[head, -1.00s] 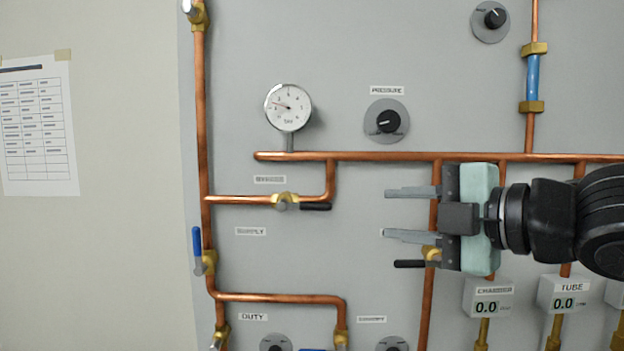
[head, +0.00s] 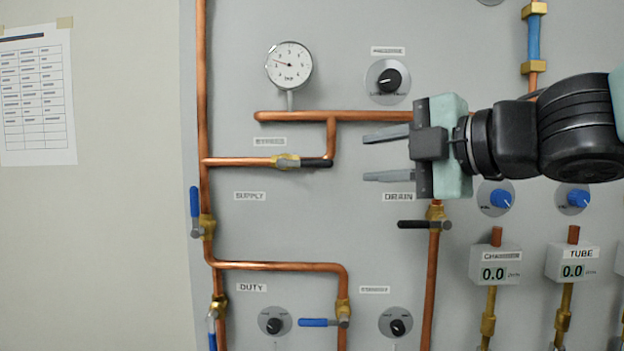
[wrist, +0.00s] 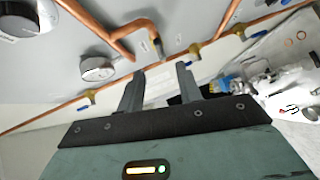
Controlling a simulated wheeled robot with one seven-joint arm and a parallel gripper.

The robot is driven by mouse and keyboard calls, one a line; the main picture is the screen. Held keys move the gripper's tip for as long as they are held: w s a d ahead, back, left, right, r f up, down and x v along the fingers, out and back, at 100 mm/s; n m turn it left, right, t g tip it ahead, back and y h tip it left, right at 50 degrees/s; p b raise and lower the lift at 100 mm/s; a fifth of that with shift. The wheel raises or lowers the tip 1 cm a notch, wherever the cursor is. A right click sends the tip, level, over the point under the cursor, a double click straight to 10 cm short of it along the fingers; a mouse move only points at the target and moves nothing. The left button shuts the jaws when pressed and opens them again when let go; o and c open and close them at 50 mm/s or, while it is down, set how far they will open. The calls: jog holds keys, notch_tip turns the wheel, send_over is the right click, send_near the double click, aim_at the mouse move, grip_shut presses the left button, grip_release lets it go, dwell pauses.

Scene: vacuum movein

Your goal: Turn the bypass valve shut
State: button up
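The bypass valve (head: 287,161) is a brass body on a short horizontal copper pipe, below a blurred label that seems to read BYPASS (head: 269,142). Its black handle (head: 316,163) points right, in line with the pipe. My gripper (head: 370,157) is to the right of the handle, at about its height in the head view, with its fingers pointing left. The fingers are apart with nothing between them, and a gap shows between their tips and the handle end. The wrist view also shows the gripper's spread fingers (wrist: 160,82); I cannot tell surely which valve is which there.
A pressure gauge (head: 289,66) and a black knob (head: 389,82) are above. A copper pipe (head: 331,138) rises just right of the handle. A black-handled drain valve (head: 435,214) is below my gripper. A blue-handled valve (head: 205,226) is at lower left.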

aim_at(324, 163)
jog(key=b+x, duration=0.6)
jog(key=x, duration=0.7)
jog(key=shift+w+a, duration=0.2)
jog(key=shift+w, duration=0.15)
grip_shut()
